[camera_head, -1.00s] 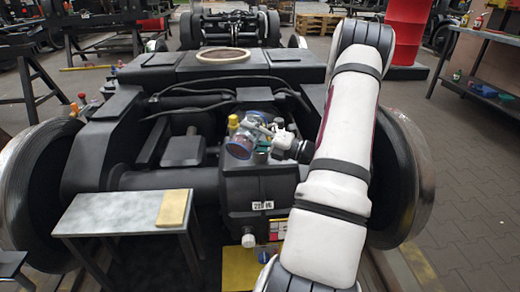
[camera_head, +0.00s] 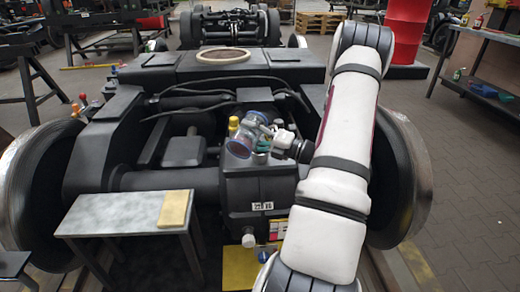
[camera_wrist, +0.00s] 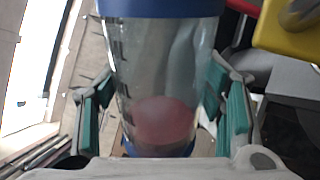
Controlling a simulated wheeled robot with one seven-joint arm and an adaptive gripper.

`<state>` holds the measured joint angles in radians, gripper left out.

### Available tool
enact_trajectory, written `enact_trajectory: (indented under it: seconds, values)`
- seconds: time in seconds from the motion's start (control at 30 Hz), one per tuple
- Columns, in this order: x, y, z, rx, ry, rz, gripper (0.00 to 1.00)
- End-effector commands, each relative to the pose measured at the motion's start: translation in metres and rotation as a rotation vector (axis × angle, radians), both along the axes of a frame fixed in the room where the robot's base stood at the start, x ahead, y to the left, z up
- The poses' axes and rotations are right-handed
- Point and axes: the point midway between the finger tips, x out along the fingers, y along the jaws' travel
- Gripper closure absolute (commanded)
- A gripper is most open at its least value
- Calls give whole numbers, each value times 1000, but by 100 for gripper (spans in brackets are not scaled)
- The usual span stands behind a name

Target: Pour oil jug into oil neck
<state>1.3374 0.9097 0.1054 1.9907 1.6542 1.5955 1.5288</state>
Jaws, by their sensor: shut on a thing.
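The oil jug (camera_head: 240,146) is a clear vessel with blue ends, tilted over the top of the black gearbox housing (camera_head: 262,190). In the wrist view the clear jug (camera_wrist: 160,65) fills the middle, with a reddish patch showing low in it. My gripper (camera_head: 264,140) is shut on the jug; its teal pads (camera_wrist: 165,105) lie on either side of it. A yellow neck-like part (camera_head: 233,123) stands just behind the jug. A yellow part with a dark round top (camera_wrist: 295,25) shows in the wrist view's upper right. Whether liquid is flowing cannot be told.
A small grey table (camera_head: 125,213) with a yellowish block (camera_head: 175,208) stands at front left. Large wheels (camera_head: 38,195) flank the bogie frame (camera_head: 165,70). A workbench (camera_head: 490,85) and a red drum (camera_head: 407,30) stand at the right. Paved floor there is clear.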

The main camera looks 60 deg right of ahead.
Motion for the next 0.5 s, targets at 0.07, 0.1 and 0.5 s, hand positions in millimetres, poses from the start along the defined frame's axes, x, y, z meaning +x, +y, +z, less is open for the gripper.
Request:
enact_trajectory:
  seconds: [0.07, 0.1, 0.5]
  values:
    - [0, 0, 2, 5, 0, 0, 75]
    - [0, -1, 2, 7, 0, 0, 75]
    - [0, -2, 7, 32, 5, 0, 75]
